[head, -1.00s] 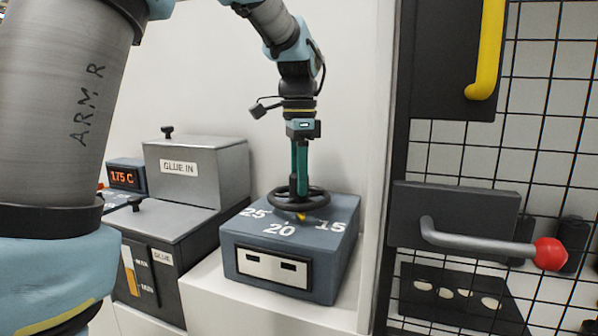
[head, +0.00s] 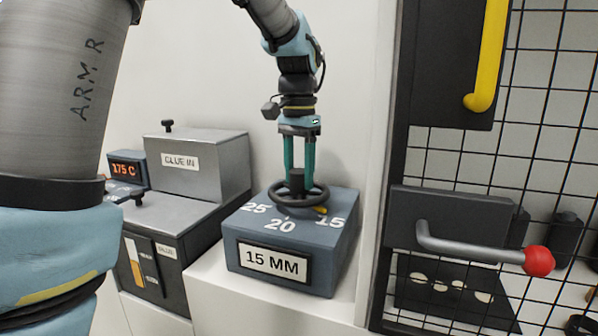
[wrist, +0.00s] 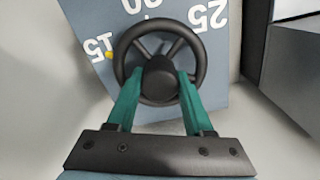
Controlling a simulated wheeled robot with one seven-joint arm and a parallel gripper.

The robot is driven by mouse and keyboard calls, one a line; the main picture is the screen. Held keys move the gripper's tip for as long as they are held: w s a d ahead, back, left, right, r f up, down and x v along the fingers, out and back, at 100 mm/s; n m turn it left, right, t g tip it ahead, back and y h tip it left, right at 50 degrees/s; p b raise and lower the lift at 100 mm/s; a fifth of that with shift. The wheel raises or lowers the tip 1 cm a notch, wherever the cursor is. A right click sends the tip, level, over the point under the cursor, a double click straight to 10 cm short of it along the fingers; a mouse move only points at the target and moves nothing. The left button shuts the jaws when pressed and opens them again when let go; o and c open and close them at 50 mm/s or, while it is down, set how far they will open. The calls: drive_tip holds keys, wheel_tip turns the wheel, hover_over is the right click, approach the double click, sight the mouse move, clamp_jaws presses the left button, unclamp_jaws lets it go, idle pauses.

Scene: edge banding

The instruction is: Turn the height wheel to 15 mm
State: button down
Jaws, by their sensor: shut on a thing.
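The black height wheel (head: 282,198) sits flat on top of a blue-grey box (head: 240,228) marked 25, 20 and 15. The box's front display (head: 274,262) reads 15 MM. A yellow pointer (head: 320,210) at the wheel points toward the 15; in the wrist view the pointer (wrist: 110,55) lies beside the 15. My gripper (head: 298,178) reaches down from above with its two green fingers either side of the wheel's dark hub. In the wrist view my gripper (wrist: 159,75) is shut on that hub (wrist: 158,76).
A grey glue unit (head: 195,170) with a GLUE IN label and a 175 C display (head: 126,169) stands at left. A black mesh fence (head: 450,160) is at right, with a red-knobbed lever (head: 538,261) and a yellow handle (head: 487,60). A white ledge (head: 345,308) is clear in front of the box.

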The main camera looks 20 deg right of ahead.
sight(298, 170)
idle(0.4)
drive_tip(key=shift+c, duration=1.4)
unclamp_jaws()
wheel_tip(298, 170, up, 11)
drive_tip(key=b, duration=0.1)
drive_tip(key=shift+f, duration=0.1)
